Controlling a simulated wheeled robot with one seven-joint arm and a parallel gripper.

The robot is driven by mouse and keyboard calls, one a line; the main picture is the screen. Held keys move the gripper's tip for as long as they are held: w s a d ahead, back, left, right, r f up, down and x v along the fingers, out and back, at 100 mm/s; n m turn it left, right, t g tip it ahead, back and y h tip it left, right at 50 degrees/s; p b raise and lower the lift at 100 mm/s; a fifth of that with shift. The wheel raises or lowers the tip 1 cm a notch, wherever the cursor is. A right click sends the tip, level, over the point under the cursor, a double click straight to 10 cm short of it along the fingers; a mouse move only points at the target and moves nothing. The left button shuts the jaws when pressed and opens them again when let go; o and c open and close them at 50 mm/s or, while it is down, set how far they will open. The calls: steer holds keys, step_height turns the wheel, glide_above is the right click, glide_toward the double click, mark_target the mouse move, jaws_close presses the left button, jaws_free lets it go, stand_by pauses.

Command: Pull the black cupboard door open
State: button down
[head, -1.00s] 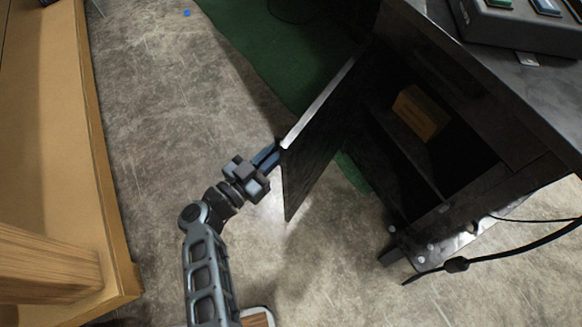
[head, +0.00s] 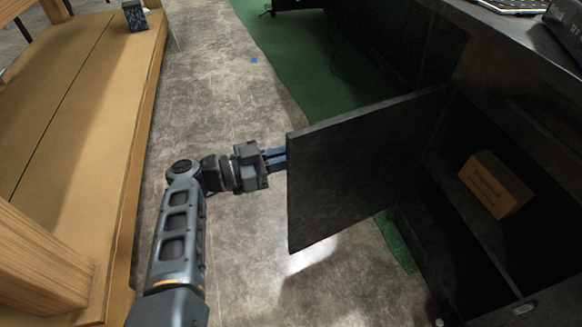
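The black cupboard door (head: 365,170) stands swung wide out from the black cupboard (head: 455,215), with its inner face toward me. Its free edge points left. My gripper (head: 280,159) is at that free edge, its blue fingers reaching to the door from the left. The fingertips are partly hidden behind the door edge, so I cannot tell whether they close on it or only touch it.
A cardboard box (head: 494,184) sits on the shelf inside the open cupboard. A wooden bench (head: 90,110) runs along the left. Grey floor (head: 205,110) lies between, with a green mat (head: 285,60) behind the door. Dark items lie on the cupboard top at the upper right.

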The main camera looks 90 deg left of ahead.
steer(key=shift+w+a+r, duration=0.15)
steer(key=shift+w+r, duration=0.15)
steer(key=c, duration=1.6)
jaws_free()
steer(key=o, duration=0.4)
steer(key=shift+s+f, duration=0.1)
steer(key=shift+f, duration=0.05)
steer(key=shift+o, duration=0.2)
steer(key=p+v, duration=0.2)
steer(key=v, duration=0.6)
